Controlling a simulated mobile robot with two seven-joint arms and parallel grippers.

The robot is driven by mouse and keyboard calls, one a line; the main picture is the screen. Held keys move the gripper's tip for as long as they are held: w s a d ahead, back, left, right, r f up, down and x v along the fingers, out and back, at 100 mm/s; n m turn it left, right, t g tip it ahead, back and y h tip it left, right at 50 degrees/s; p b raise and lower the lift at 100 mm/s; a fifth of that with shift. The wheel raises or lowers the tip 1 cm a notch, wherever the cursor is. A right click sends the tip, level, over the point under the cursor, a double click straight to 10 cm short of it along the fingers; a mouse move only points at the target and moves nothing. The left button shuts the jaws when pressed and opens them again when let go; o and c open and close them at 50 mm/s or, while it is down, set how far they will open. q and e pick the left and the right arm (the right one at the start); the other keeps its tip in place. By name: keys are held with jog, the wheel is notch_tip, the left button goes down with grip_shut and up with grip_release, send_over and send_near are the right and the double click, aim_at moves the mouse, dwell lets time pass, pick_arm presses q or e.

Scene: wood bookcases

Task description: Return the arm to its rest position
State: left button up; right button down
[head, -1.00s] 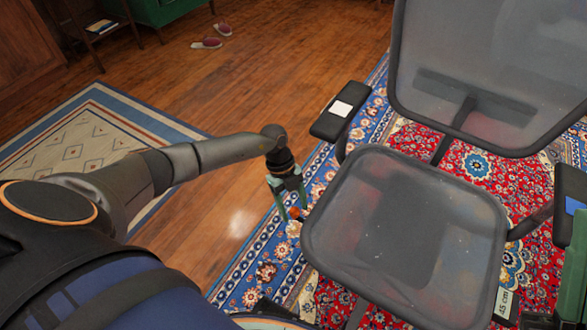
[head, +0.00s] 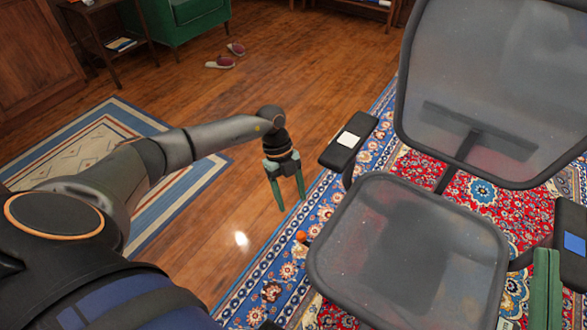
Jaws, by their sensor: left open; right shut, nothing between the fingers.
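My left gripper (head: 291,203) hangs from its extended arm, pointing down with its two green fingers spread. It is open and empty, over the wood floor near the rug's edge, to the left of the office chair. My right gripper (head: 545,285) shows at the lower right as green fingers pointing up, close together and shut, in front of the chair's right armrest. The rest of my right arm is out of view.
The grey mesh office chair (head: 405,250) stands on a red and blue rug (head: 272,290). A small orange object (head: 301,236) lies by the seat's left edge. A white card (head: 348,139) and a blue card (head: 575,245) lie on the armrests. The wood floor (head: 270,90) is mostly clear.

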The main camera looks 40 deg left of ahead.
jog(key=shift+w+f, duration=0.1)
jog(key=shift+f, duration=0.15)
dwell(0.4)
